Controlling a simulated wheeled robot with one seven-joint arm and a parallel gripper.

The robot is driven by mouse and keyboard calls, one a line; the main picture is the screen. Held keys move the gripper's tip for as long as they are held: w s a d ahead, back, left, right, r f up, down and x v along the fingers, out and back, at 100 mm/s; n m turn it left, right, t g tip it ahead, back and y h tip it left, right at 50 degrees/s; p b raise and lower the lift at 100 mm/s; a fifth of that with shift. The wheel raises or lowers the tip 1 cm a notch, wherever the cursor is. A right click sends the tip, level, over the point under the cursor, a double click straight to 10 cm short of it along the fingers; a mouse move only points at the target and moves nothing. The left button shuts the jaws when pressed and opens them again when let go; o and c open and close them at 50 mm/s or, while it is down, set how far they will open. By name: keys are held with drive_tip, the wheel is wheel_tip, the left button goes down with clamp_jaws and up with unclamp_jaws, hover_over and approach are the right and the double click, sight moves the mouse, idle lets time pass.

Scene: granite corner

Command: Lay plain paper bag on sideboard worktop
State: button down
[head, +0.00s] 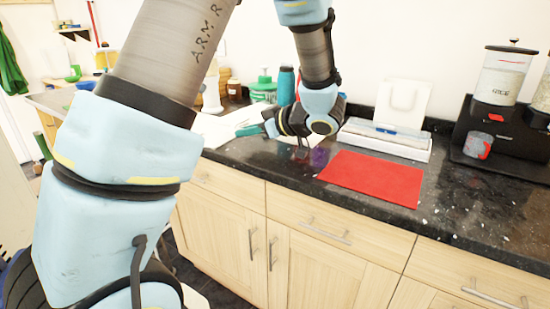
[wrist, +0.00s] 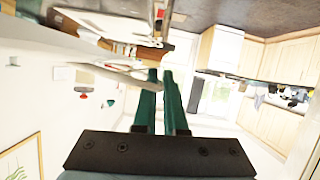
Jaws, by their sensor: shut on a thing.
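My gripper (head: 247,130) is at the left part of the dark sideboard worktop (head: 440,205), with its green fingers pointing left. In the wrist view the two fingers (wrist: 161,78) are close together, shut on a thin, pale, flat thing at their tips. It looks like the plain paper bag (wrist: 125,70), seen nearly edge-on there. In the head view a white sheet-like shape (head: 215,130) shows beside the fingers, partly hidden by my arm. I cannot tell whether it touches the worktop.
A red mat (head: 372,178) lies mid-worktop. A teal bottle (head: 286,86) and green-topped container (head: 263,88) stand behind my gripper.

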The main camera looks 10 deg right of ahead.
wheel_tip(320, 180, down, 10)
drive_tip(key=shift+r+p, duration=0.25)
drive_tip(key=shift+p, duration=0.45)
drive_tip(key=c, duration=1)
unclamp_jaws()
